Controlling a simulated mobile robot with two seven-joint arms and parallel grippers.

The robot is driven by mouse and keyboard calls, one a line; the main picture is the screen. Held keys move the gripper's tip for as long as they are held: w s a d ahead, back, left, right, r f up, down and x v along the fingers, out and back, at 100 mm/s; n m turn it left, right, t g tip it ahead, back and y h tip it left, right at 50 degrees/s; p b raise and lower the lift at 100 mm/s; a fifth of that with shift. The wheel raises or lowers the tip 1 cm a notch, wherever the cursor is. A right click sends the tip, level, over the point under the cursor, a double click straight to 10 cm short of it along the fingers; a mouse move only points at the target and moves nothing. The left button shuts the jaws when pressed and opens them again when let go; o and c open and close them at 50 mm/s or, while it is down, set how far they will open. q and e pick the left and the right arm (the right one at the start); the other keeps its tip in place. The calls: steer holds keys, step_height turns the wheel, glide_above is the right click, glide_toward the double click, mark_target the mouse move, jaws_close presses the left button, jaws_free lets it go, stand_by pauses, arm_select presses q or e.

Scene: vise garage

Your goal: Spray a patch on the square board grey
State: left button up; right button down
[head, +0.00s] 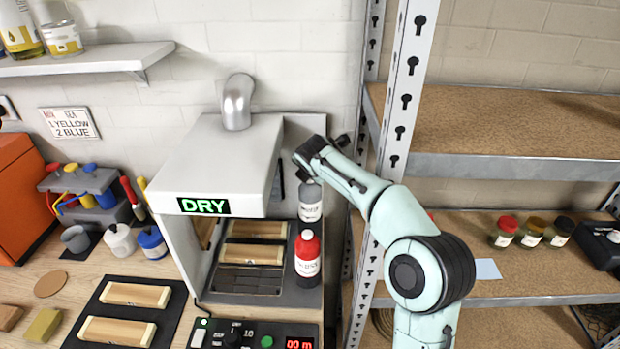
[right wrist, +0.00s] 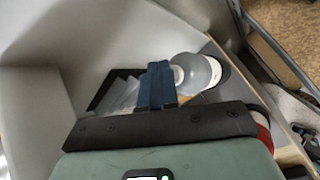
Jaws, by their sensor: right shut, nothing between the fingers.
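A spray can with a grey upper part and white label (head: 310,203) stands upright at the right side of the drying booth, behind a red spray can (head: 307,256). My right gripper (head: 318,160) is just above the grey can, by the booth's right wall. In the right wrist view its fingers (right wrist: 160,85) are shut and empty, beside a round grey can top (right wrist: 195,72); I cannot tell whether they touch. Part of a red can (right wrist: 261,132) shows at the right. I cannot make out a square board. My left gripper is out of view.
The booth (head: 218,150) with a lit DRY sign holds wooden blocks (head: 255,253). More blocks (head: 138,294) lie on a black mat. Cups and small pots (head: 120,240) stand at the left. A metal shelf upright (head: 400,100) is close to my right arm.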

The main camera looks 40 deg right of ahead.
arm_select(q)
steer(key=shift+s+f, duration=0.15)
arm_select(e)
steer(key=shift+f, duration=0.4)
stand_by(0.4)
steer(key=shift+r, duration=0.7)
steer(key=shift+w+r+p, duration=0.1)
steer(key=shift+r+p, duration=0.1)
steer(key=shift+p, duration=0.2)
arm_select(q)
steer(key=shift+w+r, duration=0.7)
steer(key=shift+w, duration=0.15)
